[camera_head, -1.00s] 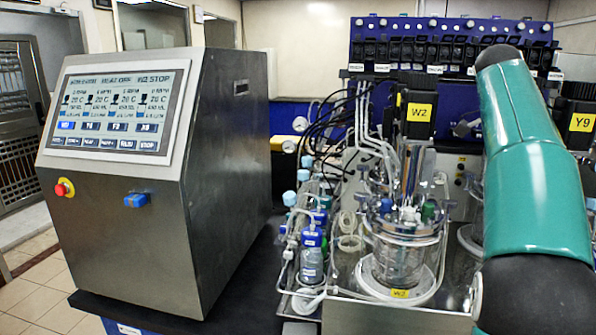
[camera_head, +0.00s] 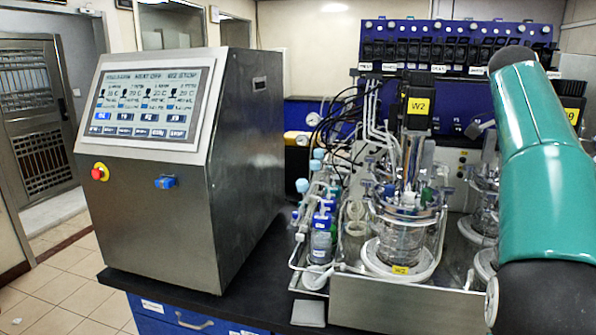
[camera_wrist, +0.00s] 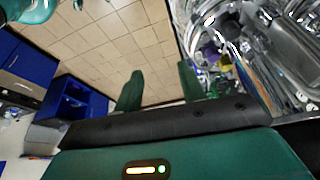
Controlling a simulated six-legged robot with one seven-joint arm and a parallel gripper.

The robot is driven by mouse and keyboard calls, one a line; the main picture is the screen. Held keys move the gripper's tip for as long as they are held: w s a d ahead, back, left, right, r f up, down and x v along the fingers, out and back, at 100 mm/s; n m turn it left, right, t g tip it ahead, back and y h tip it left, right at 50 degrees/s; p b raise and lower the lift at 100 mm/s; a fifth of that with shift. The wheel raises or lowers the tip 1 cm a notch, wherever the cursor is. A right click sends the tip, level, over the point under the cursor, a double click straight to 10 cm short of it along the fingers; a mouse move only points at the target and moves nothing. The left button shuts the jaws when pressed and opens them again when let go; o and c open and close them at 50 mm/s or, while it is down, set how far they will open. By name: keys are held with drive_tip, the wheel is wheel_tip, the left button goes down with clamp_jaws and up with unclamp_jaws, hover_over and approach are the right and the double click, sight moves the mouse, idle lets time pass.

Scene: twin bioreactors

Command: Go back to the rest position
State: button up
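My gripper (camera_wrist: 160,86) shows in the wrist view as two green fingers standing apart, with only tiled floor seen between them. It is open and holds nothing. In the head view my teal arm fills the right side, and the gripper itself is out of that picture. The glass bioreactor vessel tagged W2 (camera_head: 402,240) stands upright on the metal tray (camera_head: 385,300). A second vessel (camera_head: 482,205) is partly hidden by my arm. Vessel and tubing parts (camera_wrist: 215,50) show at the right of the wrist view, to the right of the fingers.
A steel control cabinet (camera_head: 235,180) with a screen (camera_head: 150,100) stands on the dark bench (camera_head: 150,282) at left. Small bottles (camera_head: 322,235) and tubing crowd the space beside the vessel. A blue cabinet (camera_wrist: 75,98) shows in the wrist view.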

drive_tip(key=s+a+f+n+t+y, duration=0.1)
drive_tip(key=s+a+f+n+t, duration=0.2)
drive_tip(key=a+n, duration=0.4)
drive_tip(key=s+a+f+n+t+y, duration=0.1)
drive_tip(key=s+a+f+n+t, duration=0.15)
drive_tip(key=a+f+n, duration=0.45)
drive_tip(key=s+a+f+n+t+y, duration=0.2)
drive_tip(key=s+a+f+n, duration=0.6)
drive_tip(key=s+a+f, duration=0.4)
wheel_tip(320, 180, down, 2)
drive_tip(key=a, duration=0.2)
drive_tip(key=shift+s+a+f+n, duration=0.2)
drive_tip(key=shift+s+a+n, duration=0.1)
drive_tip(key=shift+s+a, duration=0.1)
drive_tip(key=shift+d, duration=0.2)
